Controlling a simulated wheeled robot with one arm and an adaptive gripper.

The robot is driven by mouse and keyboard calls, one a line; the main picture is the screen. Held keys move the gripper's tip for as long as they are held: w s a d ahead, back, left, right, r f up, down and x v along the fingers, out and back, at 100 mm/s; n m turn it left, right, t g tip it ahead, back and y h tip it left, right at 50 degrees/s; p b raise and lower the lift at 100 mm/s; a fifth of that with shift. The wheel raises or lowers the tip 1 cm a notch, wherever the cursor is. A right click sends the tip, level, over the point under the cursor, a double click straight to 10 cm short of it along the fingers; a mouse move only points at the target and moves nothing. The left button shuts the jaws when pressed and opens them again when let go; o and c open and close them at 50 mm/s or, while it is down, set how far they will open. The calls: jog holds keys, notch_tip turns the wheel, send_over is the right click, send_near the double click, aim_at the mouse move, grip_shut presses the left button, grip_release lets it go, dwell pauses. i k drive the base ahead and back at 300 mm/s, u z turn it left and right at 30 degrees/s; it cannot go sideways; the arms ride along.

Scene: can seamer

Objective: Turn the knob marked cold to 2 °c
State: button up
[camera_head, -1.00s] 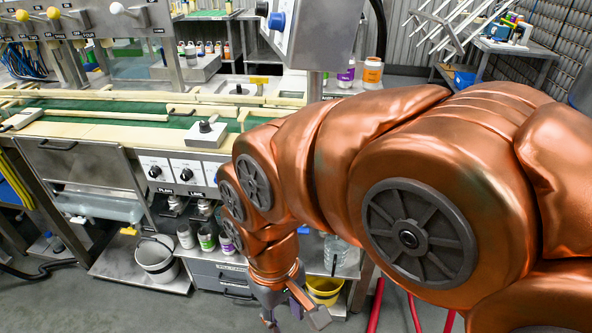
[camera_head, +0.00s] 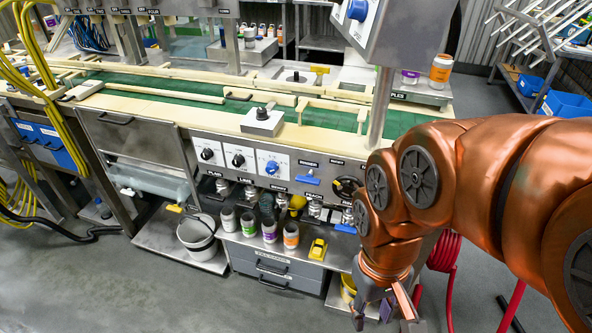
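On the machine's front panel, a blue knob (camera_head: 272,167) sits on a white dial plate at the right end of a row. Two black knobs, a left one (camera_head: 207,154) and a middle one (camera_head: 238,160), sit on white plates beside it. Another blue knob (camera_head: 357,10) is on the grey box at the top. The word cold and the scale marks are too small to read, so I cannot tell which knob bears it. My gripper (camera_head: 383,308) hangs low at the right, pointing down, apart from all the knobs. Its fingers look spread and empty.
Right of the dials are a blue handle (camera_head: 307,180) and a black round handwheel (camera_head: 348,186). Several bottles and a yellow object (camera_head: 318,249) stand on the shelf below. A grey bucket (camera_head: 197,238) is at the left. The floor in front is clear.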

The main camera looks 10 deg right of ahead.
aim_at(272, 168)
jog(key=u, duration=0.25)
jog(key=k, duration=0.4)
jog(key=u, duration=1.1)
jog(key=k, duration=0.95)
jog(key=u, duration=0.1)
jog(key=i, duration=0.95)
jog(key=u, duration=0.45)
